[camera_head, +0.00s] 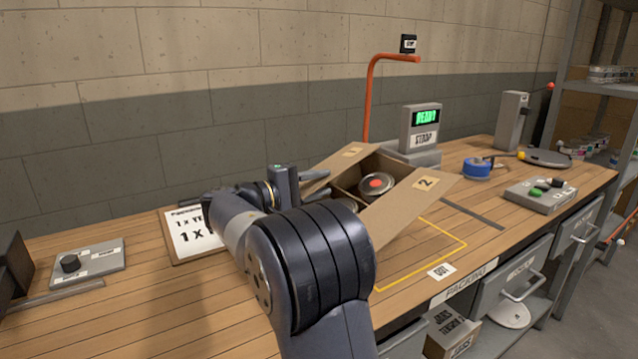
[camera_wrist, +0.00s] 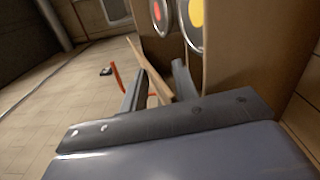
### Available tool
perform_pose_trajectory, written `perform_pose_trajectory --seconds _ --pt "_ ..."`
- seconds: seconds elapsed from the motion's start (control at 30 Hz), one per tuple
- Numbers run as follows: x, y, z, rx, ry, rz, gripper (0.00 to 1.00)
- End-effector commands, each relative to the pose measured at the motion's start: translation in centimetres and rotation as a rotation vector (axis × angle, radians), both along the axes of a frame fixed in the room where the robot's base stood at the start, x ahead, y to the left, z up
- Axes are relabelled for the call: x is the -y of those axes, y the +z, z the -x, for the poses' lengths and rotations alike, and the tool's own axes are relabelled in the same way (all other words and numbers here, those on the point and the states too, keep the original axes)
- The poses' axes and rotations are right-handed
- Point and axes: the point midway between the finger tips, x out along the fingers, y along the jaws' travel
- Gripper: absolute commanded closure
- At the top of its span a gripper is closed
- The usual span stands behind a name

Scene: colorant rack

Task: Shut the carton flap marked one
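The open cardboard carton (camera_head: 345,190) stands on the bench. Its flap marked 1 (camera_head: 349,154) is raised at the back, and its flap marked 2 (camera_head: 424,184) slopes out at the front right. My gripper (camera_head: 322,183) is at the carton's left end, beside flap 1. In the wrist view my gripper (camera_wrist: 158,82) has its fingers apart, with a thin brown flap edge (camera_wrist: 148,66) seen between them. Contact with it is unclear. A can with a red dot (camera_head: 376,184) sits in the carton; a yellow-dotted can (camera_wrist: 196,12) shows in the wrist view.
An orange bent post (camera_head: 368,95) rises behind the carton. A strap unit reading READY (camera_head: 421,128) stands behind it to the right. A clipboard (camera_head: 190,235) lies left of the carton. A blue tape roll (camera_head: 477,168) and a button box (camera_head: 540,195) are at right.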

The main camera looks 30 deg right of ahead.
Motion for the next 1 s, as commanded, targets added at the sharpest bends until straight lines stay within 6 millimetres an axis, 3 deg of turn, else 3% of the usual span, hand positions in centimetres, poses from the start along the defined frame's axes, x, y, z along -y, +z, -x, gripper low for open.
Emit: perform_pose_trajectory --seconds 0.37,1.0 --pt "-0.3 -0.4 -0.1 -0.005 0.002 -0.006 0.75" --pt "-4.7 -0.3 0.1 -0.004 0.003 -0.006 0.75"
